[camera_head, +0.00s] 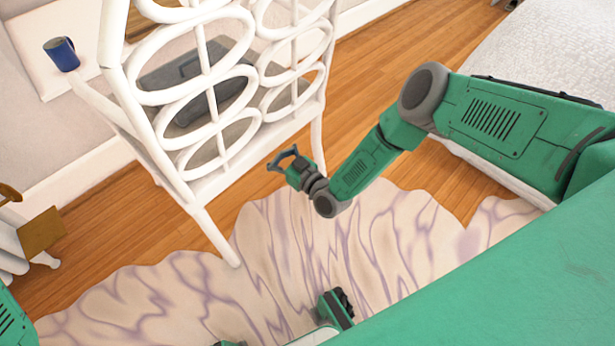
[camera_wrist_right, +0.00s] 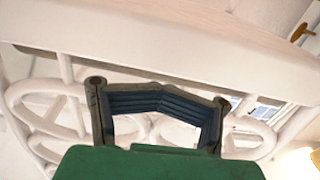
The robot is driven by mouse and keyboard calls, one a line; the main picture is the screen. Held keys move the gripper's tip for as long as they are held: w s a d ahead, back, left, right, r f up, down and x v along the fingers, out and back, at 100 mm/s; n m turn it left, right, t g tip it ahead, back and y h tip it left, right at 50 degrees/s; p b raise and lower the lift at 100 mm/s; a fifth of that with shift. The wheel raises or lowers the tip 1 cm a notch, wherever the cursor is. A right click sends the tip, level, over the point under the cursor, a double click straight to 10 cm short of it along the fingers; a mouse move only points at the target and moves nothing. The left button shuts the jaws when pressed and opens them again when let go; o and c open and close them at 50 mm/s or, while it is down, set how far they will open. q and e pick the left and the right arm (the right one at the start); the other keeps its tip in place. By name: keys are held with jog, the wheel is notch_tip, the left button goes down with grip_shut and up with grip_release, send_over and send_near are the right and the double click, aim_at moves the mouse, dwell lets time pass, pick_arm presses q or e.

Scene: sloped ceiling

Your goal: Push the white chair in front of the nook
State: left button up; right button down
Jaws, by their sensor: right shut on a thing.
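The white chair (camera_head: 205,222) stands upright at upper left in the head view, with a back of looped ovals. Its front leg reaches the edge of the rug. My right gripper (camera_head: 284,160) is beside the chair's lower rail, between two of its legs. In the right wrist view the chair (camera_wrist_right: 160,45) fills the upper part, and my gripper (camera_wrist_right: 165,100) is shut against it; the exact contact is hidden. The nook seems to be the white ledge (camera_head: 60,88) behind the chair, partly hidden by it.
A blue mug (camera_head: 62,54) stands on the ledge. A wavy purple-veined rug (camera_head: 300,235) lies on the wooden floor (camera_head: 385,60). A bed-like pale surface (camera_head: 540,55) is at right. A small white-and-wood piece (camera_head: 40,235) stands at far left. A dark grey object (camera_head: 190,72) shows through the chair.

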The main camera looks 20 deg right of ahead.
jog(key=p+v, duration=0.2)
jog(key=v, duration=0.3)
jog(key=shift+s, duration=0.3)
jog(key=shift+f, duration=0.1)
